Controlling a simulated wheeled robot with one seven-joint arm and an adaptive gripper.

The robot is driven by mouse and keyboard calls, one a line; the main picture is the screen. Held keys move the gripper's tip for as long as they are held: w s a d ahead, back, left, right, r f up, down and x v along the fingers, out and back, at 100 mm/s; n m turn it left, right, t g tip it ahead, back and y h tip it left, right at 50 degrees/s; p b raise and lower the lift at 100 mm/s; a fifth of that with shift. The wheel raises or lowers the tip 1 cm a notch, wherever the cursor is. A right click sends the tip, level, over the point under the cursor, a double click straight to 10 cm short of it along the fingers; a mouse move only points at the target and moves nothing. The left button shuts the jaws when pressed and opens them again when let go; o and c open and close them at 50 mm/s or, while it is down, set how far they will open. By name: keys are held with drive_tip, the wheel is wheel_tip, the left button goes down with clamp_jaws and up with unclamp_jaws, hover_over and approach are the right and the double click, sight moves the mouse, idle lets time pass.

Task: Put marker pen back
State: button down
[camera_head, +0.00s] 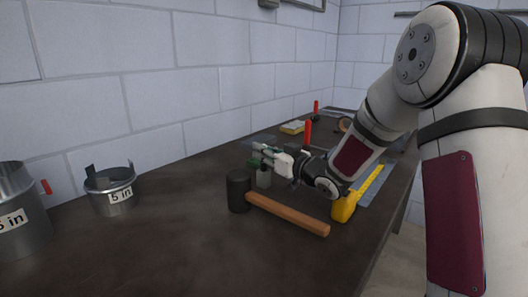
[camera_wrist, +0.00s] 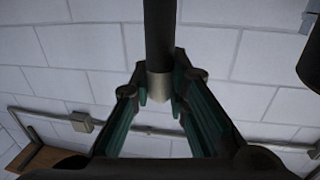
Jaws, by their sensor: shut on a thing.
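The marker pen (camera_wrist: 159,40) is a dark cylinder with a pale grey end, seen in the wrist view. My gripper (camera_wrist: 160,95) is shut on it, with the green-lined fingers on both sides of the pale end. In the head view my gripper (camera_head: 262,157) is above the workbench, just behind the mallet. The pen is hard to make out there. A small grey object (camera_head: 264,179) shows just below the gripper; I cannot tell whether it is a holder or whether it touches the pen.
A mallet with a black head (camera_head: 238,192) and wooden handle (camera_head: 290,214) lies on the dark workbench (camera_head: 180,245). A yellow tape measure (camera_head: 344,207) is right of it. Metal duct pieces (camera_head: 115,195) stand at left. Red-handled tools (camera_head: 308,132) and a yellow item (camera_head: 292,127) lie behind.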

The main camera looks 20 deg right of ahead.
drive_tip(key=c, duration=1.5)
unclamp_jaws()
drive_tip(key=shift+f, duration=0.1)
drive_tip(key=shift+c, duration=0.2)
drive_tip(key=p+v, duration=0.1)
drive_tip(key=v, duration=0.6)
drive_tip(key=shift+s, duration=0.25)
drive_tip(key=shift+d+r, duration=0.15)
drive_tip(key=shift+r, duration=0.1)
